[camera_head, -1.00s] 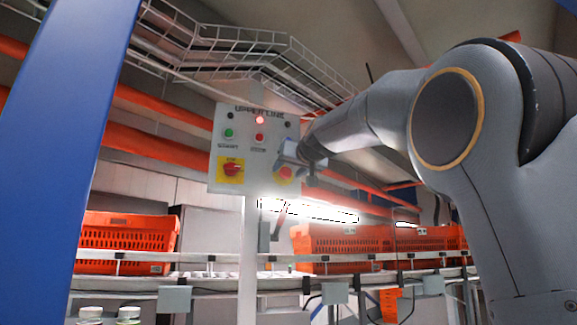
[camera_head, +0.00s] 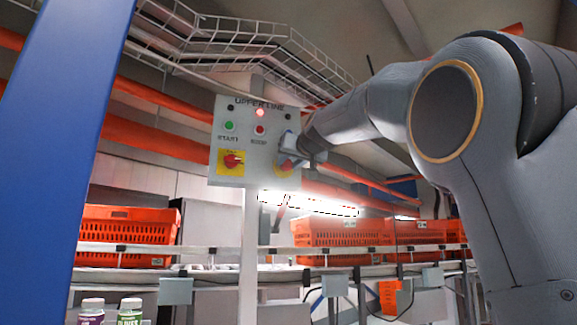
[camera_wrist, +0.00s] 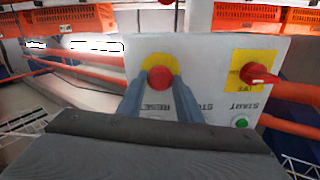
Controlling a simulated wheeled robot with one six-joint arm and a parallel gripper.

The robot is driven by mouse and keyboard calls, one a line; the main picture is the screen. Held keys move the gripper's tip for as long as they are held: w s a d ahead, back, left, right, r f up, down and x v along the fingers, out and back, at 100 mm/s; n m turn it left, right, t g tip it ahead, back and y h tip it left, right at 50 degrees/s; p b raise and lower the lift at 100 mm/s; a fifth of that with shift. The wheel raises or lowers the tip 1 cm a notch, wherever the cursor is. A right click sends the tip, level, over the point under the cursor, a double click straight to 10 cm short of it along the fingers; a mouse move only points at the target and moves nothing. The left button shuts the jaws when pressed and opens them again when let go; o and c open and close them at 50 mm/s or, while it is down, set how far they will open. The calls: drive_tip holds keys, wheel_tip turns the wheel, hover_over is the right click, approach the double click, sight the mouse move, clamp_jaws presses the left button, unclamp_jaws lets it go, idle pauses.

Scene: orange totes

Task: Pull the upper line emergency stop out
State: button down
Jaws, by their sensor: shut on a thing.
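The white UPPER LINE control panel (camera_head: 247,107) stands on a white post in the head view. Its red emergency stop button (camera_wrist: 160,79) sits on a yellow plate in the wrist view. My gripper (camera_wrist: 162,84) has its two blue-grey fingers on either side of this button and is shut on it. In the head view my gripper (camera_head: 290,158) hides most of the button at the panel's lower right. A red rotary switch (camera_head: 233,160) on a yellow square is at the panel's lower left; it also shows in the wrist view (camera_wrist: 252,73).
The panel has a green START button (camera_head: 229,126), a red STOP button (camera_head: 259,129) and a lit red lamp (camera_head: 260,112). Orange totes (camera_head: 128,226) stand on a conveyor behind. A wire cable tray (camera_head: 240,40) runs above. A blue post (camera_head: 65,130) is at left.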

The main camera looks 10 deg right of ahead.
drive_tip(key=shift+s+f, duration=0.1)
drive_tip(key=shift+s, duration=0.2)
drive_tip(key=c, duration=1.3)
unclamp_jaws()
drive_tip(key=shift+s, duration=0.1)
drive_tip(key=shift+o, duration=0.2)
drive_tip(key=shift+s+b, duration=0.15)
drive_tip(key=shift+b, duration=0.15)
drive_tip(key=s+b, duration=0.3)
drive_tip(key=s, duration=0.4)
drive_tip(key=shift+s+d, duration=0.25)
drive_tip(key=shift+d, duration=0.2)
drive_tip(key=shift+s, duration=0.1)
